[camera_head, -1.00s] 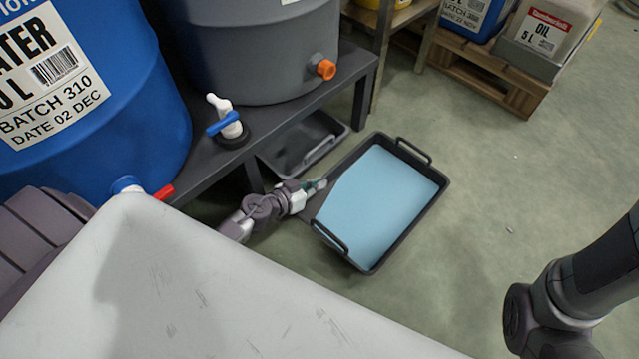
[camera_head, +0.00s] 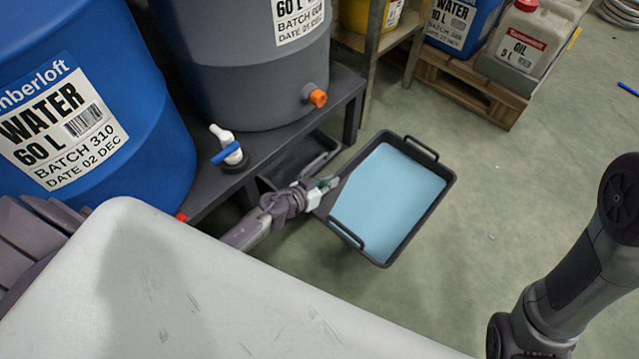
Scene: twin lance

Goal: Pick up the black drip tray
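The black drip tray (camera_head: 423,219) is out on the open floor side of the dark bench, with a handle at each short end and pale blue liquid (camera_head: 388,195) inside.
The dark bench (camera_head: 345,95) carries a blue barrel (camera_head: 150,130) and a grey barrel (camera_head: 245,75) with taps. A second dark tray (camera_head: 318,150) sits under the bench. A pallet (camera_head: 480,103) with canisters stands behind. The floor (camera_head: 510,190) right of the tray is clear.

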